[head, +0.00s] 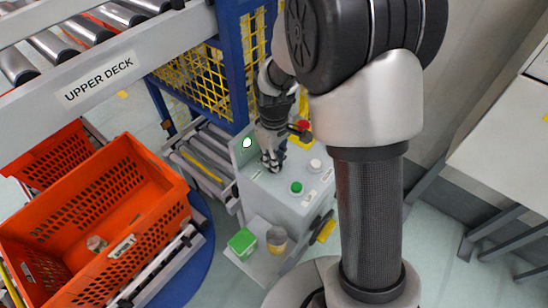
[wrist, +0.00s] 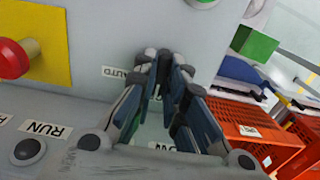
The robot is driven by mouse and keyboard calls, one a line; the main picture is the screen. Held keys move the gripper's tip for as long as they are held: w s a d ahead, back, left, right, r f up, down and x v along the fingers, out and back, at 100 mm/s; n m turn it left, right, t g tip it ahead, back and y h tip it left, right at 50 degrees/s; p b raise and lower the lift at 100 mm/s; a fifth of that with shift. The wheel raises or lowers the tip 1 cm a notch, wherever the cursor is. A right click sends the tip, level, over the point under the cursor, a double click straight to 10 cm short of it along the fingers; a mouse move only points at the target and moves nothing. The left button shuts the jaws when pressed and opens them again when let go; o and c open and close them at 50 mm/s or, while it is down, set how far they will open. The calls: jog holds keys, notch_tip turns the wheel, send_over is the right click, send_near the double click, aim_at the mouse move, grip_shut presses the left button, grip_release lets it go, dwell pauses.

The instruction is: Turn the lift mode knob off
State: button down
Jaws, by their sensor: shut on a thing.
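The grey control box (head: 262,197) stands right of the orange totes in the head view. My gripper (head: 271,164) reaches down onto its top panel. In the wrist view my gripper (wrist: 165,65) has its fingers closed together at the panel, beside a label reading AUTO (wrist: 115,73). The lift mode knob is hidden between the fingers, so its pointer direction cannot be seen. A second label below the fingers is mostly covered.
A red mushroom button (wrist: 14,58) on a yellow plate (wrist: 50,35) is close by. The box also carries a green button (head: 296,187) and a white button (head: 315,164). An orange tote (head: 150,170) and the upper deck conveyor (head: 130,55) lie left.

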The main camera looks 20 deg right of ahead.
jog(key=c, duration=1.6)
grip_release()
jog(key=shift+c, duration=0.2)
notch_tip(320, 180, up, 12)
jog(key=s+r+m+t+b, duration=0.1)
jog(key=s+r+m+t, duration=0.1)
jog(key=s, duration=0.8)
jog(key=s+r+m+t+b, duration=0.1)
jog(key=s+r+m, duration=0.3)
jog(key=s, duration=0.7)
jog(key=shift+s+d+m+t+b, duration=0.2)
jog(key=shift+d+m+t+b, duration=0.1)
jog(key=shift+m+t, duration=0.4)
